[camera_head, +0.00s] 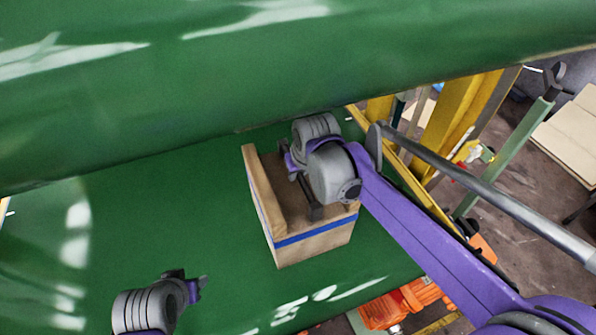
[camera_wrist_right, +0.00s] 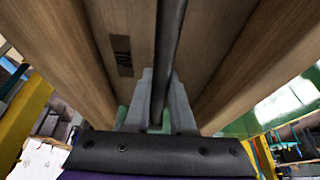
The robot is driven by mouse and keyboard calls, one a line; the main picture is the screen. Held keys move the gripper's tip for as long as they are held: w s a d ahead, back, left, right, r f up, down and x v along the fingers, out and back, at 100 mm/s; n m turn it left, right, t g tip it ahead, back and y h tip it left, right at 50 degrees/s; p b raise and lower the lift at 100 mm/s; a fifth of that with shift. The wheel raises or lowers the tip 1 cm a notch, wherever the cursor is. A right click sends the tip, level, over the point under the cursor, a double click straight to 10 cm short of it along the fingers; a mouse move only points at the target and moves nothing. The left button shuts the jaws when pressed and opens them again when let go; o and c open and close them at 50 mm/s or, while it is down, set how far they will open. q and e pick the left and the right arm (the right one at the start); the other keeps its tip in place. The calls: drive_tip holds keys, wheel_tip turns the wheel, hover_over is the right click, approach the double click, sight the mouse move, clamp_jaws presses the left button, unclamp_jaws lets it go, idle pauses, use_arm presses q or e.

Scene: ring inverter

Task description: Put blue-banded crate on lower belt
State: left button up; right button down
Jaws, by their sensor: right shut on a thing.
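The blue-banded crate (camera_head: 313,246) is an open wooden box with a blue stripe around its side, over the green lower belt (camera_head: 160,220) near its right edge. Whether its base touches the belt is hard to tell. My right gripper (camera_head: 314,208) reaches into the crate from above. In the right wrist view the fingers (camera_wrist_right: 160,105) are shut on a dark bar (camera_wrist_right: 169,50) running across the crate, between its wooden walls (camera_wrist_right: 75,55). My left gripper (camera_head: 196,286) is above the belt at the lower left, apart from the crate; its jaws are too small to read.
A green upper belt (camera_head: 300,60) hangs across the top of the head view, close above the crate. A yellow frame (camera_head: 465,105) and a grey rail (camera_head: 490,190) stand at the right. Orange machinery (camera_head: 395,305) lies below the belt edge. The belt left of the crate is clear.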

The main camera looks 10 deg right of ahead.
drive_tip(key=c, duration=0.8)
unclamp_jaws()
drive_tip(key=shift+o, duration=0.2)
drive_tip(key=shift+r, duration=0.2)
drive_tip(key=v, duration=1.1)
drive_tip(key=shift+s+r+p, duration=0.15)
drive_tip(key=shift+r+p, duration=0.2)
drive_tip(key=shift+r, duration=0.05)
drive_tip(key=shift+d, duration=0.1)
